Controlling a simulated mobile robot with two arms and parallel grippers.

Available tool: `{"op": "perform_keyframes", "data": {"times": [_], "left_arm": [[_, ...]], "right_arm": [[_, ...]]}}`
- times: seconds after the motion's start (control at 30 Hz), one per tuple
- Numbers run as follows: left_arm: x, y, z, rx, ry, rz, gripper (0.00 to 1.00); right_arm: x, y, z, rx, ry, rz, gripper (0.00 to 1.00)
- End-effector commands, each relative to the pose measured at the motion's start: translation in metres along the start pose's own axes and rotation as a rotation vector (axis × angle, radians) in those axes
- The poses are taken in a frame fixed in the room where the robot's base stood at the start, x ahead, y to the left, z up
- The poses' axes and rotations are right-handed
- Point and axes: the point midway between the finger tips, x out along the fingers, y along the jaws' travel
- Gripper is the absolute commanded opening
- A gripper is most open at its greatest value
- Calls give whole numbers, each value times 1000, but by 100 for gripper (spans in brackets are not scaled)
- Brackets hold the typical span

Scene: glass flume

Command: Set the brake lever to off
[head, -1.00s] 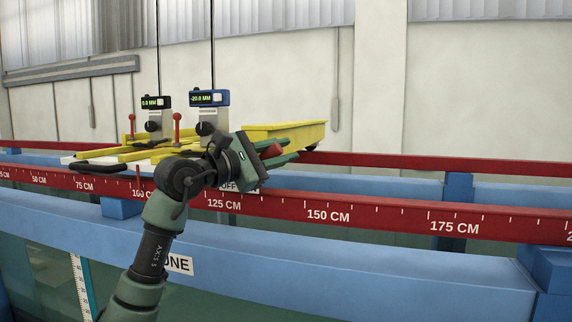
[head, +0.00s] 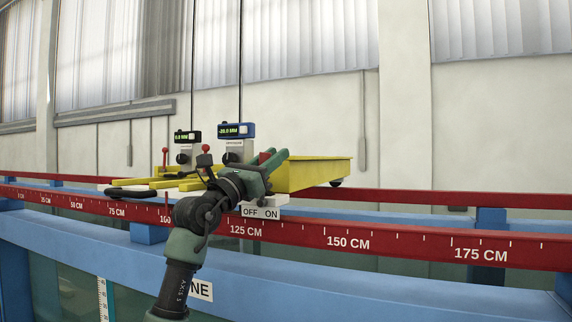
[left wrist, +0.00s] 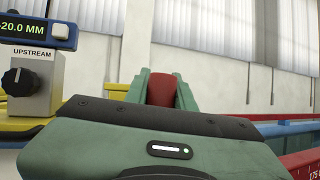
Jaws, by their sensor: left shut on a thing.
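My left gripper (head: 273,160) is shut on a red grip (head: 265,156), which I take to be the brake lever's handle. In the left wrist view the red grip (left wrist: 162,90) sits between the two green fingers (left wrist: 163,92). The rest of the lever is hidden behind my gripper and wrist. A white plate (head: 260,212) marked OFF on the left and ON on the right is just below the gripper, on the yellow carriage's near side. I cannot tell which mark the lever points to. My right gripper is not in view.
The yellow carriage (head: 315,174) rides on red rails (head: 390,241) with a centimetre scale. Red-knobbed posts (head: 206,149) are left of my gripper. The rail to the right is clear.

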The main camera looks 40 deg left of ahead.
Motion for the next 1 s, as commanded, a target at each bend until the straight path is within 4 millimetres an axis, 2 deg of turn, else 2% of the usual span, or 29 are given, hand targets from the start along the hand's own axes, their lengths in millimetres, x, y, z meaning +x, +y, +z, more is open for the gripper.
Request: {"op": "perform_keyframes", "data": {"times": [0.3,0.77,0.8,0.83,0.87,1.0], "left_arm": [[-2,11,0,-79,-23,41,0],[-2,13,1,-90,-26,46,0],[-2,13,1,-90,-26,46,33],[-2,13,1,-90,-26,46,41],[-2,13,1,-90,-26,46,46],[-2,13,1,-88,-26,46,46]], "right_arm": [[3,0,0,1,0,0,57],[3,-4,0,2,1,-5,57],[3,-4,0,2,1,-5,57],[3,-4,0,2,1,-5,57],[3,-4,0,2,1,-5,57],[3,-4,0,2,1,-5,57]]}}
